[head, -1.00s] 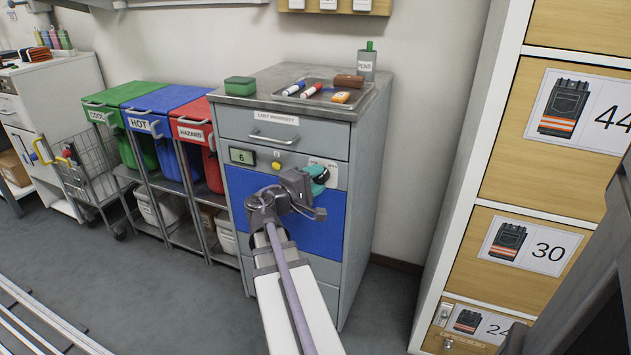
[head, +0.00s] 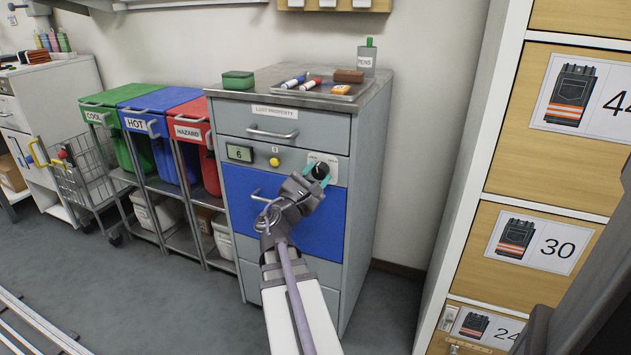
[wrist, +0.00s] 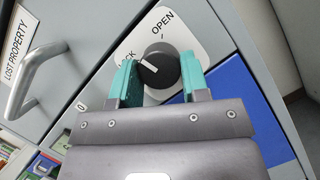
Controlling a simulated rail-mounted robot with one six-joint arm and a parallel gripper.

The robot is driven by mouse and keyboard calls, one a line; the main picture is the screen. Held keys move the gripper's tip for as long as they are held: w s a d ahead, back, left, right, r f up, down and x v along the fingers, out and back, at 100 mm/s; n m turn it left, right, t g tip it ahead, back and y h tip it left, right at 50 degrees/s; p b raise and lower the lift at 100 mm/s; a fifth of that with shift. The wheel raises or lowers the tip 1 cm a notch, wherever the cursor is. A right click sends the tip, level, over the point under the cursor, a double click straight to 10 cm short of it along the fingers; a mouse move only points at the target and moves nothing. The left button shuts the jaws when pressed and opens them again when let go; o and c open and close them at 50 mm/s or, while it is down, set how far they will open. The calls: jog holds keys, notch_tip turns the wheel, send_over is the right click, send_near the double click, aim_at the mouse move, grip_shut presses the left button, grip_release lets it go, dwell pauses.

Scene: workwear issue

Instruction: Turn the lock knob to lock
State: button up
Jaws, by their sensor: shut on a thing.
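The black lock knob (wrist: 160,70) sits on a white plate (wrist: 165,22) marked OPEN and LOCK, with LOCK partly hidden by a finger. Its white pointer mark points toward the LOCK lettering in the wrist view. The knob also shows at the cabinet's upper right in the head view (head: 320,169). My gripper (wrist: 158,80) has its teal fingers on either side of the knob and is shut on it. In the head view my gripper (head: 318,176) reaches up to the knob from below.
The grey cabinet (head: 362,180) has a LOST PROPERTY drawer (head: 220,122) above the knob, a display (head: 240,153), a yellow button (head: 274,161) and a blue door (head: 235,195) below. A tray (head: 345,97) with pens lies on top. Colored bins (head: 135,125) stand left; lockers (head: 530,200) stand right.

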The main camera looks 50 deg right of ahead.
aim_at(323, 129)
jog(key=n+t, duration=0.2)
jog(key=n, duration=0.2)
jog(key=n+t+b, duration=0.1)
jog(key=n+t, duration=0.2)
jog(key=n, duration=0.2)
jog(key=shift+s, duration=0.2)
jog(key=shift+n, duration=0.5)
jog(key=o, duration=0.9)
notch_tip(323, 129, up, 10)
jog(key=p, duration=1)
jog(key=shift+r, duration=0.1)
jog(key=shift+f, duration=0.2)
